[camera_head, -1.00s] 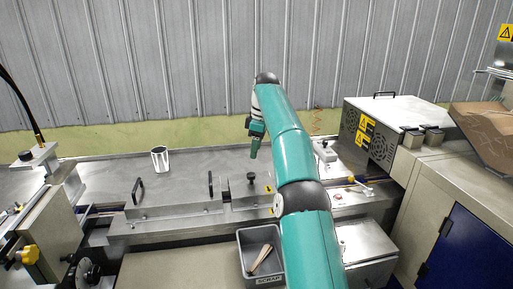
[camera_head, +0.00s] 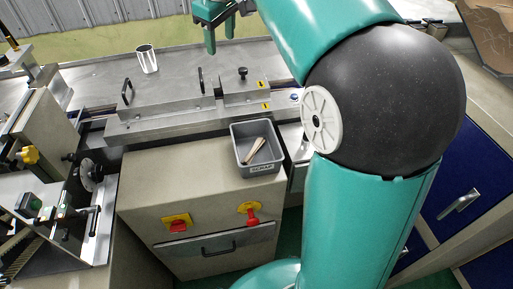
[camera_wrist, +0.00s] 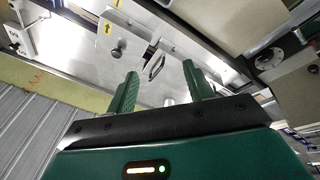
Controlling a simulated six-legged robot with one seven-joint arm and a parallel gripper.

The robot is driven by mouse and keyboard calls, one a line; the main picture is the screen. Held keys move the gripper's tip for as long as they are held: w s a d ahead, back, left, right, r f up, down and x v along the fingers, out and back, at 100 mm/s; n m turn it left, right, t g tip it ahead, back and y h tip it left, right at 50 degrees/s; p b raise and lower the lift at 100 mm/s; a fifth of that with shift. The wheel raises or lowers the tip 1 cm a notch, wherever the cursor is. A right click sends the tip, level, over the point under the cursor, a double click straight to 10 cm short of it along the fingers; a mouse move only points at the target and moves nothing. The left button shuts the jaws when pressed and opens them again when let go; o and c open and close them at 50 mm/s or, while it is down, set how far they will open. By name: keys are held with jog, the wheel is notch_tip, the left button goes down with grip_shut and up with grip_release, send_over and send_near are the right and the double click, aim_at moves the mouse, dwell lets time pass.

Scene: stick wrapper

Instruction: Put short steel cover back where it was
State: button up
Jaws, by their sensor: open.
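The short steel cover (camera_head: 257,93) has a black knob (camera_head: 243,73) on top and a yellow warning sticker at its right end. It lies on the machine bed, in line with the longer steel cover (camera_head: 165,98), which has two black handles. I cannot tell whether it is fully seated. My gripper (camera_head: 221,38) is open and empty, behind and above the short cover. In the wrist view, the short cover (camera_wrist: 126,29) and its knob show upper left, beyond the spread fingers (camera_wrist: 160,86); a handle of the longer cover appears between them. A dark gap shows between the covers.
A grey scrap bin (camera_head: 257,168) with wooden sticks hangs in front of the bed. A white striped cup (camera_head: 147,59) stands behind the longer cover. Bare steel surface (camera_head: 180,62) lies right of the cup. Red switches are on the cabinet front.

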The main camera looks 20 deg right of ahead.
jog(key=s+a+f+m+t, duration=0.1)
jog(key=s+f, duration=0.3)
jog(key=s, duration=0.4)
jog(key=s+a+f+m, duration=0.1)
jog(key=s+f+m, duration=0.2)
jog(key=s, duration=0.6)
jog(key=s+a+f+m+t, duration=0.1)
jog(key=s+f+m, duration=0.1)
jog(key=s+f, duration=0.5)
jog(key=shift+s+m+t, duration=0.3)
jog(key=shift+s, duration=0.9)
jog(key=c, duration=0.3)
jog(key=shift+s, duration=0.1)
jog(key=shift+c, duration=0.2)
